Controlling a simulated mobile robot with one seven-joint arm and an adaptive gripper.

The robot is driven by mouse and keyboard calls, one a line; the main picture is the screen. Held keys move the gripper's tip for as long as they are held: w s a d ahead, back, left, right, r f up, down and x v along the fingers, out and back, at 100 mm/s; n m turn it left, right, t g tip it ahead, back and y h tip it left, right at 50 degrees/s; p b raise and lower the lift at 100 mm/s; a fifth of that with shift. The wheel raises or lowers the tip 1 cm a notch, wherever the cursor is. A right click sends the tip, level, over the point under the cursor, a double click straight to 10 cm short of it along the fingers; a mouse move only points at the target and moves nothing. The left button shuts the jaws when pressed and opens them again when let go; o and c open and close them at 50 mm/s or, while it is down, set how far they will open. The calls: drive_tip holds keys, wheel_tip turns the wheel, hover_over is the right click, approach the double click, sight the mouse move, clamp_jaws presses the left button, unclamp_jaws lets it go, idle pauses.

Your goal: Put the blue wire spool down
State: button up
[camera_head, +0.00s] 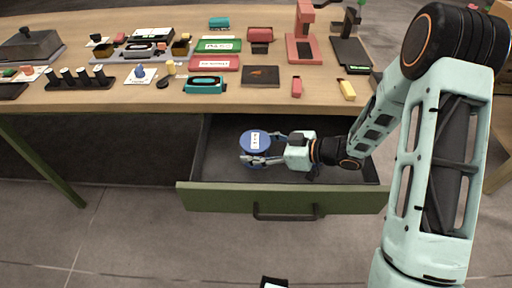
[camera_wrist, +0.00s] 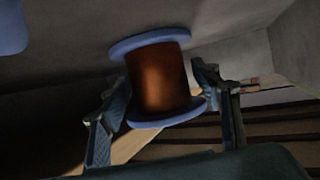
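The blue wire spool (camera_head: 255,139) is inside the open drawer, with a white label on its upper blue disc. In the wrist view the spool (camera_wrist: 158,80) shows two blue flanges and a copper-coloured winding, and it looks tilted there. My gripper (camera_head: 262,148) reaches into the drawer from the right. I cannot tell whether the spool's underside touches the drawer floor.
The open drawer (camera_head: 218,196) has a green front with a dark handle and bare floor around the spool. The wooden table (camera_head: 120,98) above it carries several small tools, boxes and trays. A blue object (camera_wrist: 11,27) shows at the wrist view's upper left corner.

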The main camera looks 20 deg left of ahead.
drive_tip(key=shift+r, duration=0.2)
drive_tip(key=p+v, duration=0.1)
drive_tip(key=v, duration=0.6)
drive_tip(key=shift+d, duration=0.25)
